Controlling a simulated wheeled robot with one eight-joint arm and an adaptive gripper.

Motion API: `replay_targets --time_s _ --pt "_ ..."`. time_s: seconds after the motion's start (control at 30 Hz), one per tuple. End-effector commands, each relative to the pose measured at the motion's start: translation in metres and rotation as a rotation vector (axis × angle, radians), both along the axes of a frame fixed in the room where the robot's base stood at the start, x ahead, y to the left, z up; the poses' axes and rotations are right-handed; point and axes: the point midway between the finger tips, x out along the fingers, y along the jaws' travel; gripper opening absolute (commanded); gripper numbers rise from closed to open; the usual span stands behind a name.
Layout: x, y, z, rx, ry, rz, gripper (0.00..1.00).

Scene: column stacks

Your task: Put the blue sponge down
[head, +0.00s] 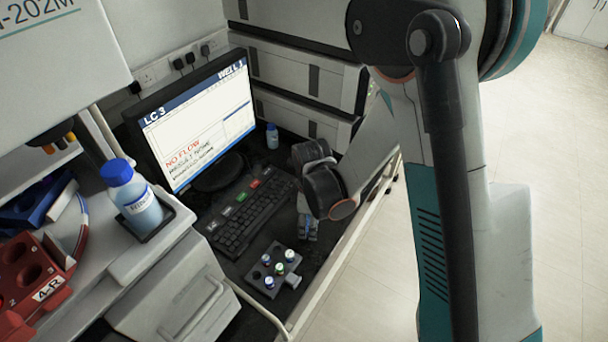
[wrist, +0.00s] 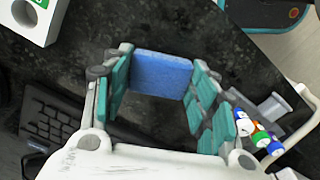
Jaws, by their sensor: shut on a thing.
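The blue sponge (wrist: 160,75) is a flat blue block held between the teal-padded fingers of my gripper (wrist: 158,80) in the wrist view. The fingers press on its two ends. The dark speckled counter shows around and below it; I cannot tell whether the sponge touches the counter or hangs just above it. In the head view my gripper (head: 307,226) points down over the counter, right of the keyboard and behind the vial rack. My wrist hides most of the sponge there, and only a small blue patch shows.
A grey rack (head: 267,284) with several capped vials stands near the gripper. The black keyboard (head: 250,212) and the monitor (head: 195,120) are to its left. A small blue-capped bottle (head: 272,137) stands behind. The counter's pale front edge (head: 335,262) is close on the right.

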Motion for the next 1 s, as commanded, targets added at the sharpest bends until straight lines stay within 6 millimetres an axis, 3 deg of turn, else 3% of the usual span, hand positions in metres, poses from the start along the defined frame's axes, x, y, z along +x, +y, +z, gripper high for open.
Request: replay_targets --time_s 0.43,0.47,0.53,1.0 --pt "-0.0001 0.0000 -0.0089 0.000 0.000 0.000 0.34" --pt "-0.0001 0.0000 -0.0082 0.000 0.000 0.000 0.58" --pt "-0.0001 0.0000 -0.0075 0.000 0.000 0.000 0.73" --pt "-0.0001 0.0000 -0.0026 0.000 0.000 0.000 0.73"
